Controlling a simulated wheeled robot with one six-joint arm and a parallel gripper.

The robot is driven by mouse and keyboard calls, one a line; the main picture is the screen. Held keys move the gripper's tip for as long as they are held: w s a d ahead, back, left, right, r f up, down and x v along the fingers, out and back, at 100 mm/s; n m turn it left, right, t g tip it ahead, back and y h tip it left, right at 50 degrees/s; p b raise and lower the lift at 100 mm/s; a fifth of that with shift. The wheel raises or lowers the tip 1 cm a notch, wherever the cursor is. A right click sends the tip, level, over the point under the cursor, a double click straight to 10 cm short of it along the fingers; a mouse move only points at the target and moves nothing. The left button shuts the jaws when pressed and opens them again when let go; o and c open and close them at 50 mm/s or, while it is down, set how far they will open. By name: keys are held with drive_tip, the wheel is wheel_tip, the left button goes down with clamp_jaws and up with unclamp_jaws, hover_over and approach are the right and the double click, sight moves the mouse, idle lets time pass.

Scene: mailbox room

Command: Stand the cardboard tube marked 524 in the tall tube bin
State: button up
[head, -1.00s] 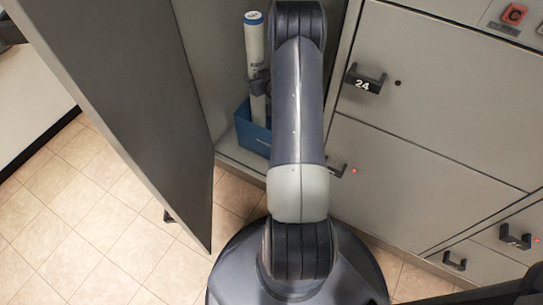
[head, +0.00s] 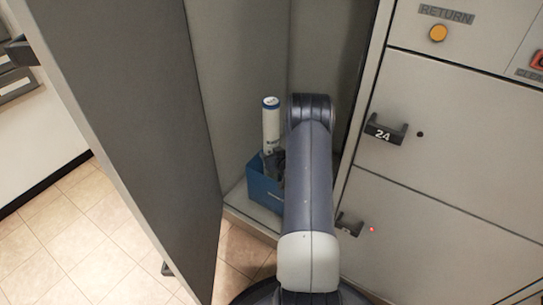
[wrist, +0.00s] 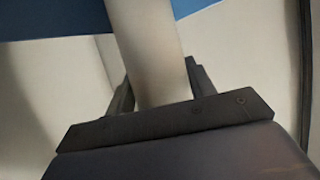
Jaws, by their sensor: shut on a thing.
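The cardboard tube (head: 271,126) is pale with a blue end cap and some dark print that is too small to read. It stands roughly upright in the head view, its lower part hidden behind my gripper and the bin. The blue tube bin (head: 263,191) stands on the floor of an open locker, partly hidden by my arm. My gripper (head: 274,163) is shut on the tube at about the height of the bin's rim. In the wrist view the tube (wrist: 146,50) runs between the fingers, with the blue bin (wrist: 50,18) behind it. The tube's lower end is hidden.
The open locker door (head: 130,130) stands to the left of the bin. Closed locker doors with dark handles, one marked 24 (head: 383,132), are on the right. Tiled floor (head: 70,230) is free at lower left.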

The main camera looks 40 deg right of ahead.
drive_tip(key=shift+r, duration=0.1)
drive_tip(key=o, duration=1.1)
drive_tip(key=shift+o, duration=0.2)
drive_tip(key=p+v, duration=0.2)
drive_tip(key=v, duration=0.5)
drive_tip(key=shift+s, duration=0.25)
drive_tip(key=shift+c, duration=0.3)
